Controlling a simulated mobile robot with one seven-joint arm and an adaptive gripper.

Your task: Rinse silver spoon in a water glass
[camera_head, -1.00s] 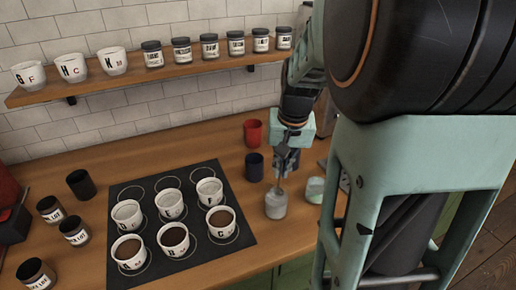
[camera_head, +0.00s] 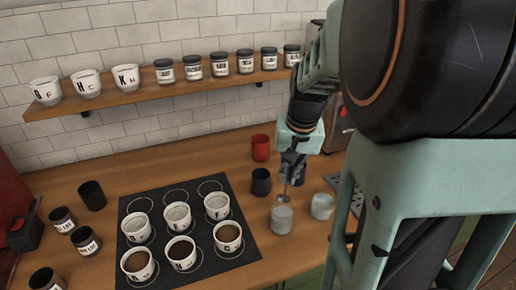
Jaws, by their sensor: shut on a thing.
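My gripper (camera_head: 291,170) is at the right of the counter, pointing down and shut on the silver spoon (camera_head: 285,193). Only a short stretch of the spoon shows below the fingers. Its lower end reaches to the pale water glass (camera_head: 282,222) right under it. I cannot tell whether the tip is inside the glass or just over it. A second pale glass (camera_head: 321,207) stands to the right of the first, apart from it.
A black mat (camera_head: 243,244) with several white cups stands left of the glasses. A red cup (camera_head: 260,148) and a dark blue cup (camera_head: 261,183) stand behind. Several dark jars and a black cup (camera_head: 92,196) are at the left. A shelf (camera_head: 150,97) runs along the wall.

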